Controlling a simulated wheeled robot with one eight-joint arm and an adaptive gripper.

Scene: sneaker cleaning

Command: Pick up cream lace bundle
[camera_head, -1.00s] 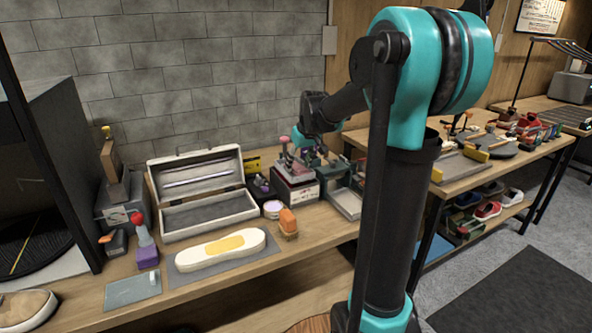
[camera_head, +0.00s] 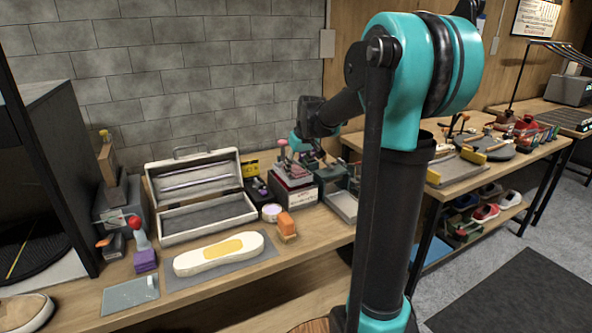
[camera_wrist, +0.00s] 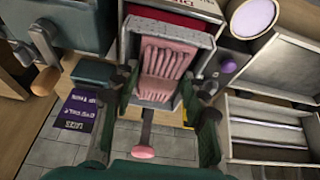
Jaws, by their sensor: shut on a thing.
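The laces look pink rather than clearly cream. My gripper (camera_wrist: 158,98) has one dark finger on each side of the holder's near end and is shut on the bundle and its holder, though the contact is partly hidden. A rod with a pink knob (camera_wrist: 143,152) shows just below the holder. In the head view my gripper (camera_head: 310,160) is at the stacked boxes (camera_head: 294,190) by the wall, and the bundle is too small to make out.
An open grey case (camera_head: 205,222) stands left of the boxes. A white sole-shaped piece (camera_head: 190,262) lies on a grey mat in front of it. An orange block (camera_head: 287,223), a round tin (camera_head: 271,212) and a metal tray (camera_head: 342,206) crowd the bench close to the boxes.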

